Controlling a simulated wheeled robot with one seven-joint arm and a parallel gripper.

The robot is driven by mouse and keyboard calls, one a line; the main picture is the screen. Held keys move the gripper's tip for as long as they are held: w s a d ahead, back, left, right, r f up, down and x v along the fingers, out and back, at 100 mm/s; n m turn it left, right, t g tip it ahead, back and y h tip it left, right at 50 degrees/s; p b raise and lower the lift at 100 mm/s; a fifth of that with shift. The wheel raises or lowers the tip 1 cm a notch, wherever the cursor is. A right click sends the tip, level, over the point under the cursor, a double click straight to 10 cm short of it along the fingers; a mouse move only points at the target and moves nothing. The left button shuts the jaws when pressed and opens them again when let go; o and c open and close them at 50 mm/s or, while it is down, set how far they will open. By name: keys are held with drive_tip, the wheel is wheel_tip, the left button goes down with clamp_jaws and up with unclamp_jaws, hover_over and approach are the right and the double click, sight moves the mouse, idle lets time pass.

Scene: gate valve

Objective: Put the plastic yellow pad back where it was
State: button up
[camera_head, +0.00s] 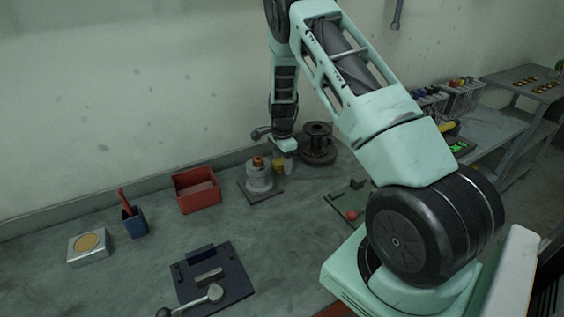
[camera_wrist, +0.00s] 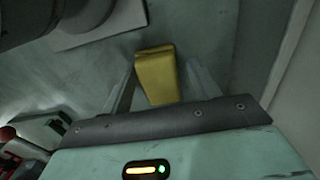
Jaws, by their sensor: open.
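The yellow pad (camera_wrist: 158,80) shows in the wrist view as a small wedge-like block on the grey bench top. In the head view the yellow pad (camera_head: 279,167) is a small patch of yellow beside the valve body (camera_head: 260,177). My gripper (camera_head: 286,152) points down over it, and in the wrist view my gripper (camera_wrist: 160,92) is open with a finger on each side of the pad. I cannot tell whether the fingers touch it.
A dark spool (camera_head: 318,146) stands close to the right of my gripper. A red bin (camera_head: 197,190), a blue holder (camera_head: 134,222), a silver box (camera_head: 88,246) and a dark fixture plate (camera_head: 212,278) lie to the left. The wall is close behind.

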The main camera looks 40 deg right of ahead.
sight(282, 161)
wheel_tip(282, 161, up, 12)
drive_tip(key=b, duration=0.3)
drive_tip(key=s+a+r+n+y, duration=0.1)
drive_tip(key=s+a+r+n, duration=0.3)
drive_tip(key=a, duration=0.6)
drive_tip(key=s+a+r+n, duration=0.15)
drive_tip(key=a+n, duration=0.35)
drive_tip(key=a, duration=0.5)
drive_tip(key=s+a+r+n+y, duration=0.1)
drive_tip(key=s+a+n, duration=0.35)
drive_tip(key=a, duration=0.55)
drive_tip(key=s+a+n, duration=0.3)
drive_tip(key=s+n, duration=0.2)
drive_tip(key=s, duration=0.2)
drive_tip(key=s+a+r+n+h, duration=0.1)
drive_tip(key=s+a+n, duration=0.2)
drive_tip(key=s+n, duration=0.2)
drive_tip(key=s+a+n, duration=0.4)
drive_tip(key=s+n, duration=0.1)
drive_tip(key=s, duration=0.4)
drive_tip(key=shift+s+r, duration=0.15)
drive_tip(key=shift+r, duration=0.1)
